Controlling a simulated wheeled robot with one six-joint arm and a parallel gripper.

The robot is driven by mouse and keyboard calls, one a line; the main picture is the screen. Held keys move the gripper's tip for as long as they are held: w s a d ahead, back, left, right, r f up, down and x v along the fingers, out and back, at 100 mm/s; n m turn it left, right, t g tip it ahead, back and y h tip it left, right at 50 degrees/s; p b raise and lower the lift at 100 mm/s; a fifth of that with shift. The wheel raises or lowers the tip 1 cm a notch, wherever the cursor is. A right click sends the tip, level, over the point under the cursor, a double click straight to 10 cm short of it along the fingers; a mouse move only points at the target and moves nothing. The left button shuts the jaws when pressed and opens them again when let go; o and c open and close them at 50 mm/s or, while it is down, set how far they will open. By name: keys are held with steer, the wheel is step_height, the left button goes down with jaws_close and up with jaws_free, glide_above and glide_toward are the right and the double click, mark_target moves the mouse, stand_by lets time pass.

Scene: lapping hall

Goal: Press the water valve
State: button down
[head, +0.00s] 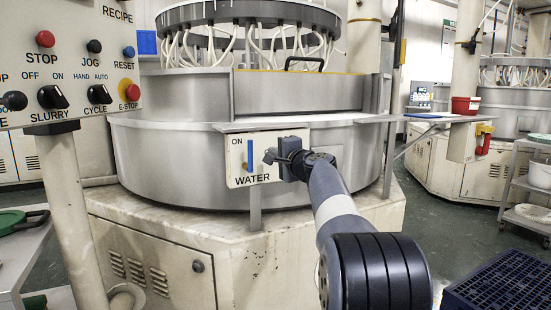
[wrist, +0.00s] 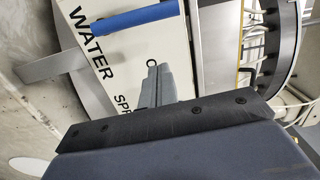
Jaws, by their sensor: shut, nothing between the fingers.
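The water valve is a blue lever (head: 250,155) on a white panel (head: 238,174) marked ON and WATER, fixed to the front of the round steel machine. In the head view the lever stands upright. My gripper (head: 268,156) is just right of the lever, in front of the panel, and hides the panel's right part. In the wrist view the blue lever (wrist: 125,18) crosses the top, and the shut, empty fingertips of my gripper (wrist: 155,70) point at the panel lettering, with a visible gap to the lever.
A control box (head: 70,70) with several buttons and knobs stands at the left on a post (head: 80,210). A steel shelf (head: 340,120) juts out above the panel. A dark blue crate (head: 500,280) lies at the lower right, and a cart (head: 528,190) stands behind it.

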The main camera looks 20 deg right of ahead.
steer(key=s, duration=1)
steer(key=shift+d+b, duration=0.3)
steer(key=shift+d, duration=0.05)
steer(key=shift+w, duration=0.1)
